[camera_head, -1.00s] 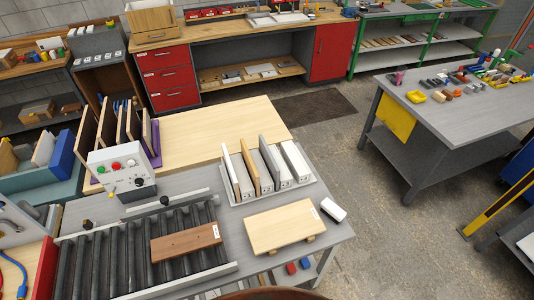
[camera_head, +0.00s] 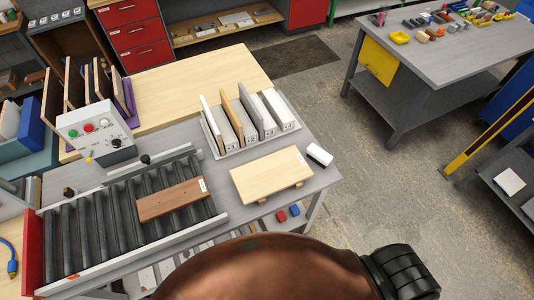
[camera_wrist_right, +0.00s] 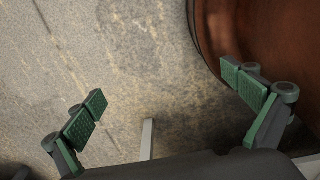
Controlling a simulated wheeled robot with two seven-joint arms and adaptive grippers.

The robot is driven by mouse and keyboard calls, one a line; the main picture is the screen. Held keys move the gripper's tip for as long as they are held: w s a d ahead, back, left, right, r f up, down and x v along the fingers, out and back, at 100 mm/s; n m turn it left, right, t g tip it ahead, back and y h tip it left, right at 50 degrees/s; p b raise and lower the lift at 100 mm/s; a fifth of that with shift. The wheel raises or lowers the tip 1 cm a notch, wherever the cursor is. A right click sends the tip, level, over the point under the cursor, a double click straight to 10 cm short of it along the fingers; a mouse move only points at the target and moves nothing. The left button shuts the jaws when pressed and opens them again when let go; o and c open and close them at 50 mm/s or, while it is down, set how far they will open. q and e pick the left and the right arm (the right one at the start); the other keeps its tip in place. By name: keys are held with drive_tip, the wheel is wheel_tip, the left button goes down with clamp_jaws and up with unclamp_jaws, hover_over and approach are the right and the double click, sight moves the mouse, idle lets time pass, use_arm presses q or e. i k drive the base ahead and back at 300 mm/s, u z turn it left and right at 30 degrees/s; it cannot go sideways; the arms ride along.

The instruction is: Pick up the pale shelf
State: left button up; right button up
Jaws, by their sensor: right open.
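A pale wooden board (camera_head: 271,177), which looks like the pale shelf, lies flat on small wooden blocks at the front right of the grey table (camera_head: 322,182). It has a small white label at its right end. A brown board (camera_head: 170,201) lies on the roller conveyor (camera_head: 88,232) to its left. My right gripper (camera_wrist_right: 168,103) shows only in the right wrist view, with its green-padded fingers wide apart and nothing between them. Bare floor lies below it, and the pale board is not in that view. My left gripper is in no view.
A rack (camera_head: 287,128) with several upright boards stands behind the pale board. A small white block with a dark end (camera_head: 320,155) lies beside it. A control box (camera_head: 97,129) stands behind the conveyor. Floor to the right of the table is clear (camera_head: 390,190).

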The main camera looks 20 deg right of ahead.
sight(255, 181)
drive_tip(key=z, duration=1.5)
drive_tip(key=k, duration=0.8)
drive_tip(key=u, duration=1.5)
